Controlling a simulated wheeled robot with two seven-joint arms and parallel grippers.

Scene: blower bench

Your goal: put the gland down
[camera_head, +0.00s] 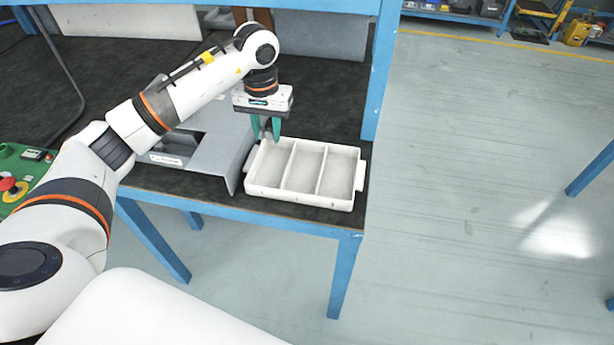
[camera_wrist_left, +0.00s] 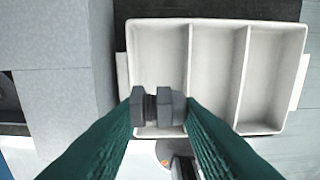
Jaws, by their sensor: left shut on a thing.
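The gland (camera_wrist_left: 158,107) is a small dark grey fitting with two hex-like ends and a narrower middle. It shows in the left wrist view between the green fingertips of my left gripper (camera_wrist_left: 160,112), which is shut on it. In the head view my left gripper (camera_head: 267,132) points down at the left end of a white tray (camera_head: 361,176) with three compartments. In the wrist view the gland overlaps the near part of the tray's left compartment; its height above the tray is hard to tell. The compartments look empty. My right gripper is not in view.
A grey sheet-metal housing (camera_head: 222,150) stands just left of the tray. The tray sits near the right front corner of the dark-topped bench (camera_head: 285,210) with a blue frame. A green panel with a red button (camera_head: 8,184) is at far left. Open floor lies to the right.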

